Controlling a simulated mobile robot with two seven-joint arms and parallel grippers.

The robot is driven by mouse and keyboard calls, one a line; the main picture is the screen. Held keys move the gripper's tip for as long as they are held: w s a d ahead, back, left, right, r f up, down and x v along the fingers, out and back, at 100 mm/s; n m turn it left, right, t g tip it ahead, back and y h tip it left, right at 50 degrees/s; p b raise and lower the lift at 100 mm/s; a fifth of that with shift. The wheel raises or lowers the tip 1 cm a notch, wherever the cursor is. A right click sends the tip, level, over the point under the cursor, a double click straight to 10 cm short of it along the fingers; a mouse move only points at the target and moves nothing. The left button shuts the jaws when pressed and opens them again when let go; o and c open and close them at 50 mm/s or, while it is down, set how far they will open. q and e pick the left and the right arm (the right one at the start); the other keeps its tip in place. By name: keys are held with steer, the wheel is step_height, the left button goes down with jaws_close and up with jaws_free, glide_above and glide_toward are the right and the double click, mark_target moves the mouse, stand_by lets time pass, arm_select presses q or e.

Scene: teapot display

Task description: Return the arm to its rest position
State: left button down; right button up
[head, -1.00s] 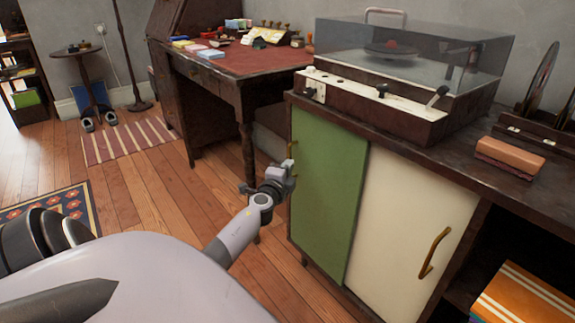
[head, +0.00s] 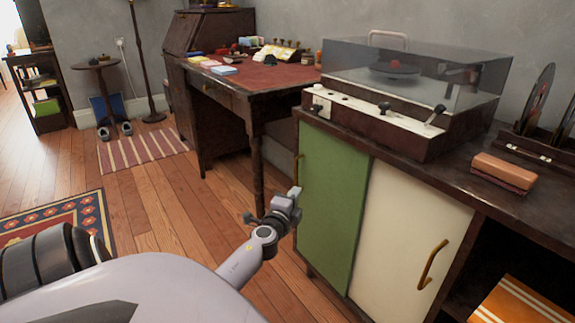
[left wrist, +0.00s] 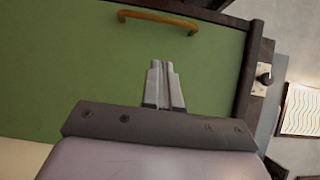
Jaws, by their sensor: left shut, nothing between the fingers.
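My left gripper (head: 294,194) is in front of the left edge of the green cabinet door (head: 331,208). Its arm comes in from the lower left. In the left wrist view its two fingers (left wrist: 164,68) are together, with nothing between them. The green door fills most of that view, and its brass handle (left wrist: 158,20) lies beyond the fingertips, apart from them. My right gripper is in neither view.
A cabinet with a cream door (head: 412,240) carries a record player (head: 400,95) and a brush (head: 504,170). A red-topped desk (head: 262,77) stands behind. A striped rug (head: 142,147) and open wooden floor lie to the left.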

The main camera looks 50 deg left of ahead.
arm_select(q)
steer(key=shift+v, duration=2.7)
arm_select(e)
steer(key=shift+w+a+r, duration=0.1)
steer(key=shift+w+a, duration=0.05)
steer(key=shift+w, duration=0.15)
